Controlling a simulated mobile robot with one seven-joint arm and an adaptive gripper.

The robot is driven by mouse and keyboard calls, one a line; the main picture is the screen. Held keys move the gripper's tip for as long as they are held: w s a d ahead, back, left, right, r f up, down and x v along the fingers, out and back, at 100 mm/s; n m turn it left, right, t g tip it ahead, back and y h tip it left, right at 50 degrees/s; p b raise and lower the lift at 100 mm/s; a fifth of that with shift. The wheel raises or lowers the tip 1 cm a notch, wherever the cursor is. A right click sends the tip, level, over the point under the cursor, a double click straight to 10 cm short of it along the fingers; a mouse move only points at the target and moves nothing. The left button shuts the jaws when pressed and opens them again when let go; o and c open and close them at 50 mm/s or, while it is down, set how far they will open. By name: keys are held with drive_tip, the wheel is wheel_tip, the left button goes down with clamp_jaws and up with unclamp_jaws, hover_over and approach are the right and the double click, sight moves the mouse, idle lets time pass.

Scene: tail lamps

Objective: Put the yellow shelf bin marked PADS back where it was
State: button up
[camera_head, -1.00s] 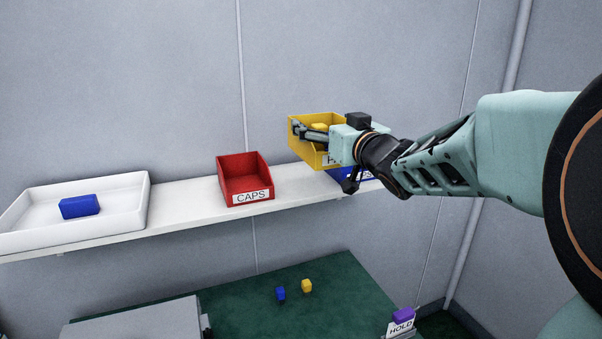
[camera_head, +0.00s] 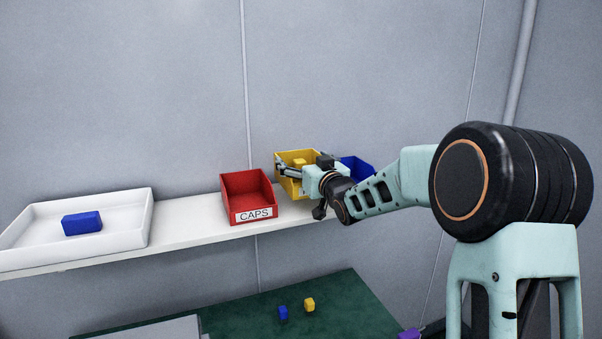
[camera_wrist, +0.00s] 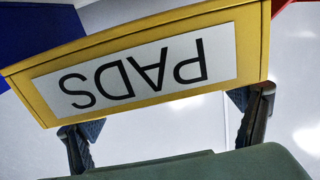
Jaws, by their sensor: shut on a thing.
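The yellow shelf bin (camera_head: 288,187) is at the shelf, between the red CAPS bin (camera_head: 247,196) and a blue bin (camera_head: 357,170). A yellow block (camera_head: 299,162) lies in it. My gripper (camera_head: 292,172) is shut on the yellow bin and partly covers its front. In the wrist view the bin's PADS label (camera_wrist: 135,75) reads upside down, with a finger near each side. The bin looks roughly upright. I cannot tell whether its base touches the shelf.
The white shelf (camera_head: 190,228) carries a white tray (camera_head: 150,224) with a blue block (camera_head: 82,223) at left. The shelf is bare between tray and red bin. Below, a green surface (camera_head: 345,300) holds a small blue block (camera_head: 283,312) and a small yellow block (camera_head: 309,304).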

sight(295, 191)
drive_tip(key=shift+w+a+f, duration=0.25)
drive_tip(key=shift+w+f, duration=0.2)
drive_tip(key=shift+f, duration=1.55)
drive_tip(key=shift+f, duration=0.2)
drive_tip(key=o, duration=1.1)
drive_tip(key=shift+o, duration=0.2)
drive_tip(key=shift+r+p, duration=0.25)
drive_tip(key=shift+p, duration=0.05)
drive_tip(key=b+v, duration=0.2)
drive_tip(key=v, duration=1)
drive_tip(key=shift+b, duration=0.3)
